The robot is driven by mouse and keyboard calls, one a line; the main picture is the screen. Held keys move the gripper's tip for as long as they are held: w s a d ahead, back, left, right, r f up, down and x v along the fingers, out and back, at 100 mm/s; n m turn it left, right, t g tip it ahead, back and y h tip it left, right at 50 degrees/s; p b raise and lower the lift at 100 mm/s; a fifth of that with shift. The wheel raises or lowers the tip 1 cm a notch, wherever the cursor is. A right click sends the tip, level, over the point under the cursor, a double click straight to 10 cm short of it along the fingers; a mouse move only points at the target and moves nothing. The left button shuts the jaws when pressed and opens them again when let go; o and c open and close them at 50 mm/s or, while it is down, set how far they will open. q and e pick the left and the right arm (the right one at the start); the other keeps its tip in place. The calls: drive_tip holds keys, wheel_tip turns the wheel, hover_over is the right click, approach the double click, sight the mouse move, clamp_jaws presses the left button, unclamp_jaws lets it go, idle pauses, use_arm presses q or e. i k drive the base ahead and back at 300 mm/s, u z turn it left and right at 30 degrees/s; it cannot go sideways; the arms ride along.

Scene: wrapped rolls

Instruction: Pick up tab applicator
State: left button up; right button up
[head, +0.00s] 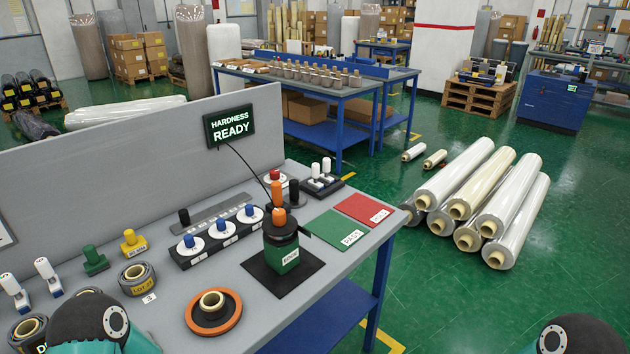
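No object carries a readable tab applicator label. Two white hand tools with blue parts, which may be the applicators, stand at the left of the grey bench: one tool (14,288) at the picture's edge and another (47,274) just right of it. Both look upright and slightly tilted. Neither of my grippers shows; only dark rounded links of my arms show at the bottom left and bottom right. The left link hides part of the bench's front.
The bench (240,185) also holds a green stamp (95,260), a yellow stamp (134,242), tape rolls (137,278), an orange-rimmed roll (213,312), an orange-topped tester (281,240), and green (340,230) and red (368,209) mats. A panel (100,145) closes the back.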

sight(315, 183)
drive_tip(key=u, duration=0.05)
drive_tip(key=k, duration=1)
drive_tip(key=z, duration=1.05)
drive_tip(key=i, duration=2.1)
drive_tip(key=u, duration=0.9)
drive_tip(key=k, duration=0.7)
drive_tip(key=u, duration=0.2)
drive_tip(key=i, duration=0.8)
drive_tip(key=z, duration=0.1)
